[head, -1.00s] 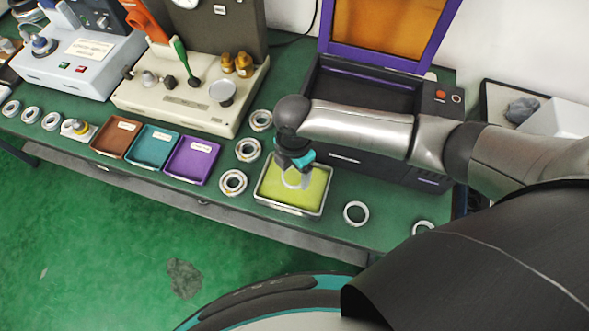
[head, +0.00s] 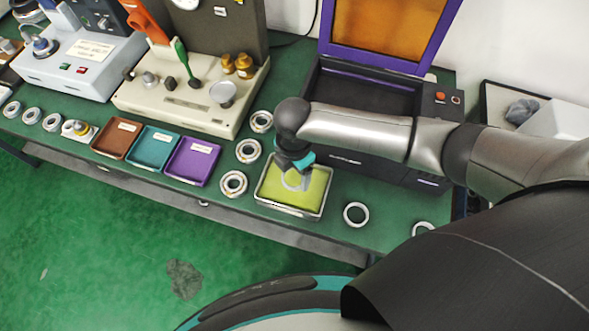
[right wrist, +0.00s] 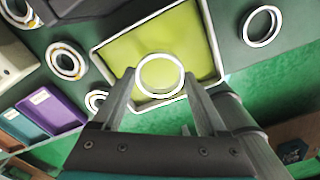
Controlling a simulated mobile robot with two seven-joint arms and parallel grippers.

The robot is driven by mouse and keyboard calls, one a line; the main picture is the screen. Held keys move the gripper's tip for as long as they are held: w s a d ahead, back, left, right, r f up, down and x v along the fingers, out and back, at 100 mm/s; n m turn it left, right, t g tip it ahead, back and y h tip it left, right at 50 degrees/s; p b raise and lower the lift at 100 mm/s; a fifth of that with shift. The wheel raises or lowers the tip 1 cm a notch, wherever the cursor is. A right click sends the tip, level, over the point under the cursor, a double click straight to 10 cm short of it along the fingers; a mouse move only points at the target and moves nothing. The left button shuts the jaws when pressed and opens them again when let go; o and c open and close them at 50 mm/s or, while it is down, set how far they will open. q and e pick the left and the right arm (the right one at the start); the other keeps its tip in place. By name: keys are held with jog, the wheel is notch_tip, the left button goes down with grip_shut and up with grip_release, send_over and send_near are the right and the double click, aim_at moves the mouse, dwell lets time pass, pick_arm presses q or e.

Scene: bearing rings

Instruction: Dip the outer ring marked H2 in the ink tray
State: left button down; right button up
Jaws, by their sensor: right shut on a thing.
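My right gripper (head: 294,172) is shut on a pale metal ring (head: 284,183) at the ink tray (head: 289,211), a metal-rimmed tray with a yellow-green pad. In the right wrist view the ring (right wrist: 160,57) sits between the two fingertips (right wrist: 159,78), with the pad of the tray (right wrist: 203,62) behind it. I cannot tell whether the ring touches the pad. No H2 mark can be read on it. My left gripper is not in view.
Plain rings (head: 346,214) and (head: 414,228) lie right of the tray. Several bearings, one of them (head: 224,184), lie to its left, beside purple (head: 178,176), teal and brown trays. A dark machine (head: 400,175) with a raised orange lid stands behind.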

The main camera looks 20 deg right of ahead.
jog(key=shift+p, duration=0.3)
dwell(0.5)
jog(key=shift+f+b, duration=1.8)
jog(key=shift+f, duration=1.15)
dwell(1.5)
notch_tip(320, 180, up, 9)
jog(key=p, duration=0.9)
jog(key=shift+f, duration=0.2)
dwell(1.2)
